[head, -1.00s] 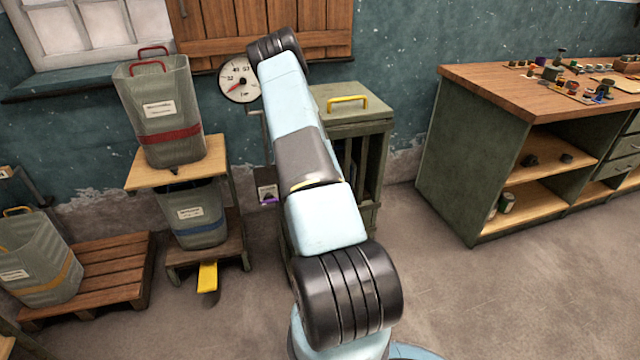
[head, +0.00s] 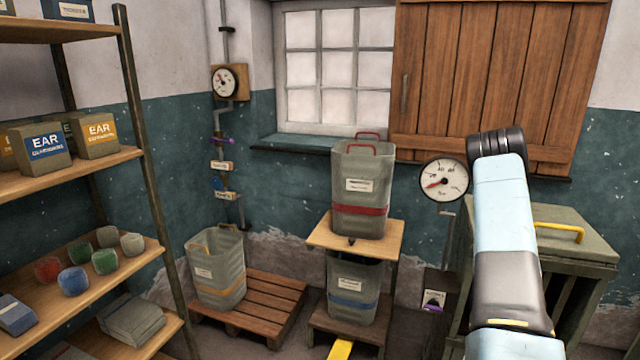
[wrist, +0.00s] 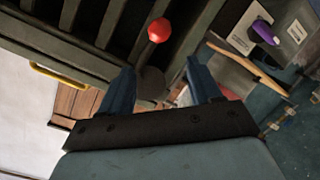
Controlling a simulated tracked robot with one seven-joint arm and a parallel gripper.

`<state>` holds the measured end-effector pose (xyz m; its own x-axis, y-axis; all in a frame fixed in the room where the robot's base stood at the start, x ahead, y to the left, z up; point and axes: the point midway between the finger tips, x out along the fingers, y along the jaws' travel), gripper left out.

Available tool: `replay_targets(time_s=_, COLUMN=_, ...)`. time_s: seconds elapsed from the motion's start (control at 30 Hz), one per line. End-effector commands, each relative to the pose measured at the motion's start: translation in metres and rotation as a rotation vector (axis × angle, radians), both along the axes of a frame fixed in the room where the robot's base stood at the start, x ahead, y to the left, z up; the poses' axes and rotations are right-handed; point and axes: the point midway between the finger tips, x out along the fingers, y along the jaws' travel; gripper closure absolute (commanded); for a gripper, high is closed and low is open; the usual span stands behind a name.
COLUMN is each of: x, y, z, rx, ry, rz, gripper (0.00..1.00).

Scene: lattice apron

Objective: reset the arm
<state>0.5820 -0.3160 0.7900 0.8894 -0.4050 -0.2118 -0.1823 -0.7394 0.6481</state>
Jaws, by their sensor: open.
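My arm, pale blue with dark joints, rises at the right of the head view, in front of a green slatted cabinet (head: 590,245) with a yellow handle. My gripper does not show in the head view. In the wrist view my gripper (wrist: 160,80) shows two blue fingers spread apart, open, with nothing held between them. A red ball-shaped knob (wrist: 159,30) shows beyond the fingertips, in front of dark slats. I cannot tell how far it is from the fingers.
A grey bin with a red band (head: 360,190) stands on a wooden stand, above a blue-banded bin (head: 352,290). A yellow-banded bin (head: 217,267) sits on a pallet (head: 262,300). Shelves (head: 60,185) with boxes and cups fill the left. A gauge (head: 444,181) hangs on the wall.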

Motion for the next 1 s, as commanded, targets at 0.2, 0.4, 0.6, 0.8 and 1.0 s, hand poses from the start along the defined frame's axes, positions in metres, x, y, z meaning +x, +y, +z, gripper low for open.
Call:
replay_targets(time_s=0.2, x=0.034, y=0.01, z=0.037, rx=0.082, ry=0.029, rz=-0.024, gripper=0.37)
replay_targets(time_s=0.4, x=0.055, y=0.025, z=0.07, rx=0.163, ry=0.067, rz=-0.044, gripper=0.37)
replay_targets(time_s=0.6, x=0.07, y=0.045, z=0.105, rx=0.244, ry=0.105, rz=-0.058, gripper=0.37)
replay_targets(time_s=0.8, x=0.076, y=0.069, z=0.142, rx=0.325, ry=0.147, rz=-0.068, gripper=0.37)
replay_targets(time_s=1.0, x=0.075, y=0.098, z=0.18, rx=0.405, ry=0.193, rz=-0.072, gripper=0.37)
